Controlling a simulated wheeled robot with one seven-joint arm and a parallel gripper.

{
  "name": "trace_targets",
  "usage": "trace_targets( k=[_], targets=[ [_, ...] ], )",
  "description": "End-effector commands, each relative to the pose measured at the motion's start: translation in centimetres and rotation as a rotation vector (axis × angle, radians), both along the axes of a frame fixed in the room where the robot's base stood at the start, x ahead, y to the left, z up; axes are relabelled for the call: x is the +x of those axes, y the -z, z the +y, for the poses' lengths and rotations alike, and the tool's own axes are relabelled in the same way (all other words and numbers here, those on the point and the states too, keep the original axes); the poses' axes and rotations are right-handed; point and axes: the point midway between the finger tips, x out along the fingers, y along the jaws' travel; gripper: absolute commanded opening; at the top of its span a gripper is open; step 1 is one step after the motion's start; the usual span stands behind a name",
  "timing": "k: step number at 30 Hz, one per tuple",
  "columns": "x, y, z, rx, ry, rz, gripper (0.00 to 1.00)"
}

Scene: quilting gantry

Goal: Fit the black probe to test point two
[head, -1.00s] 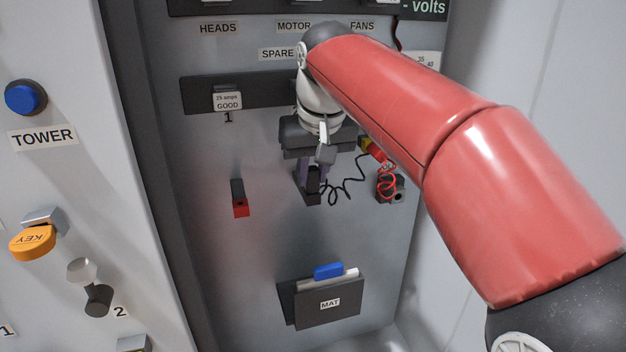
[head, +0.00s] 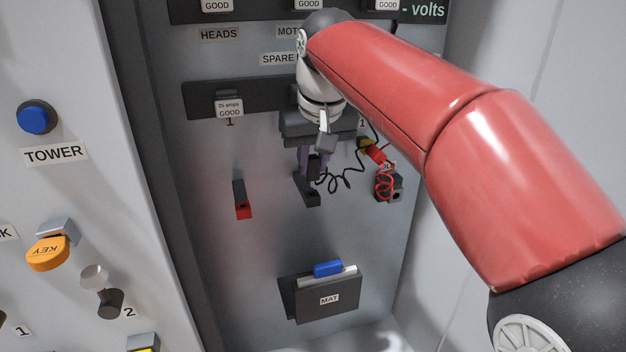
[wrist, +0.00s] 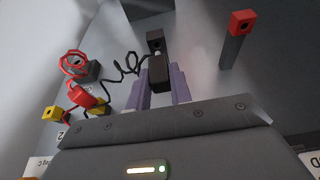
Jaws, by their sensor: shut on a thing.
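My gripper (head: 310,172) is shut on the black probe (head: 314,164), which shows between the purple fingers in the wrist view (wrist: 160,72). The probe is at the black holder (head: 307,190); it also shows just past the probe in the wrist view (wrist: 155,42). I cannot tell whether the tip is fully clear of it. A curly black lead (head: 343,182) runs from the probe to the right. In the wrist view a yellow socket (wrist: 53,114) sits near a label "2" at lower left. My arm hides that area in the head view.
The red probe (head: 375,153) stands at another yellow socket (head: 364,143). Its coiled red lead (head: 385,182) hangs by a dark block (head: 396,190). A red-ended holder (head: 241,205) is at left. A MAT pocket (head: 328,298) is below. Side walls flank the recess.

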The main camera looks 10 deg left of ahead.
Motion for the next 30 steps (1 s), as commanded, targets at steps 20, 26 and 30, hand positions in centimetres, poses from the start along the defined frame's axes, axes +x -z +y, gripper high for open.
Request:
trace_targets(
  k=[20, 26, 30],
  targets=[
    [-1.6, -0.1, -1.0, 0.004, 0.000, -0.006, 0.00],
    [-2.4, 0.0, -1.5, 0.003, 0.000, -0.005, 0.00],
    [-3.0, 0.0, -1.9, 0.003, 0.000, -0.004, 0.00]
  ],
)
